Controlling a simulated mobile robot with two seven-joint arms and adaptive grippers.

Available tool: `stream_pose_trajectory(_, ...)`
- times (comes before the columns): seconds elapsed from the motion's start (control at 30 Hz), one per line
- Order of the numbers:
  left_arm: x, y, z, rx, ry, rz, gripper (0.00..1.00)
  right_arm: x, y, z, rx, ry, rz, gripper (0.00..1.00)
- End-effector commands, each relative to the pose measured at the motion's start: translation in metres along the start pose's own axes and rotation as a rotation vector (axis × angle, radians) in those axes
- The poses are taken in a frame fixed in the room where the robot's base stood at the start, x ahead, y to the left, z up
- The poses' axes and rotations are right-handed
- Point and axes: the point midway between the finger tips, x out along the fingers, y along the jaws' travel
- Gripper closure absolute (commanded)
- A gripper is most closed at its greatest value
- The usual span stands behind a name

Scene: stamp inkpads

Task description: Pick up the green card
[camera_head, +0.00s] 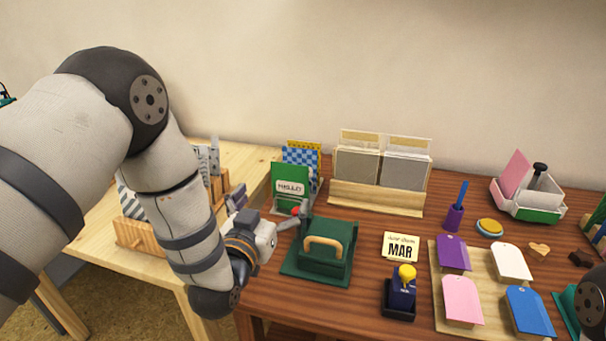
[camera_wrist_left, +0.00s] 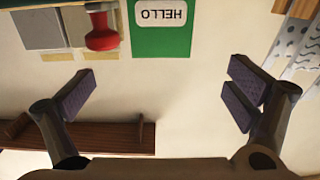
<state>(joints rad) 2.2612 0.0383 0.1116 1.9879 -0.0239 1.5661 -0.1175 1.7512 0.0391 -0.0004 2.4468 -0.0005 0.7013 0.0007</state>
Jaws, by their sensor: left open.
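The green card (camera_head: 290,174) with a white HELLO label stands upright near the back left of the brown table, in front of a blue-checked card. It also shows upside down in the left wrist view (camera_wrist_left: 160,45), at the top between the fingers. My left gripper (camera_head: 270,201) is open and empty, its fingers spread in front of the card's lower part in the head view. In the wrist view my left gripper (camera_wrist_left: 162,82) has its dark pads wide apart, and the card shows clear of both. My right gripper is not in view.
A red-handled stamp (camera_wrist_left: 102,32) is close beside the card. A dark green box with a wooden handle (camera_head: 325,262) stands in front. A wooden rack with grey cards (camera_head: 375,197) is to the right. Purple, white, pink and blue tags lie on a board (camera_head: 440,318).

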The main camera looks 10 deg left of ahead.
Motion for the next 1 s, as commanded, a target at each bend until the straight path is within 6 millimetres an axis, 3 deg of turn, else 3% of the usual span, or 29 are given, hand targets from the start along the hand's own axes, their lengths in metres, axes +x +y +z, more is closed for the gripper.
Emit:
stream_pose_trajectory(0.07, 0.004, 0.0, -0.001, 0.0, 0.003, 0.0, 0.02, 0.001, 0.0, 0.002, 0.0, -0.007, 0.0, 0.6)
stream_pose_trajectory(0.3, 0.054, 0.0, 0.003, 0.0, -0.001, -0.001, 0.02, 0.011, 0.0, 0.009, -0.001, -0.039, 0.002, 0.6)
stream_pose_trajectory(0.7, 0.116, -0.002, 0.006, 0.0, -0.003, 0.0, 0.02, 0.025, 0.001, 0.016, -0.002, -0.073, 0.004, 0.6)
stream_pose_trajectory(0.93, 0.12, -0.002, 0.002, 0.0, -0.001, 0.0, 0.02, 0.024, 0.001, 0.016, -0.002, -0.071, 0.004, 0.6)
stream_pose_trajectory(0.97, 0.12, -0.002, 0.002, 0.0, -0.001, 0.0, 0.04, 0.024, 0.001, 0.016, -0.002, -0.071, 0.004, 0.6)
stream_pose_trajectory(1.0, 0.12, -0.002, 0.002, 0.0, -0.001, 0.0, 0.13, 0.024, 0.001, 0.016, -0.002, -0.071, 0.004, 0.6)
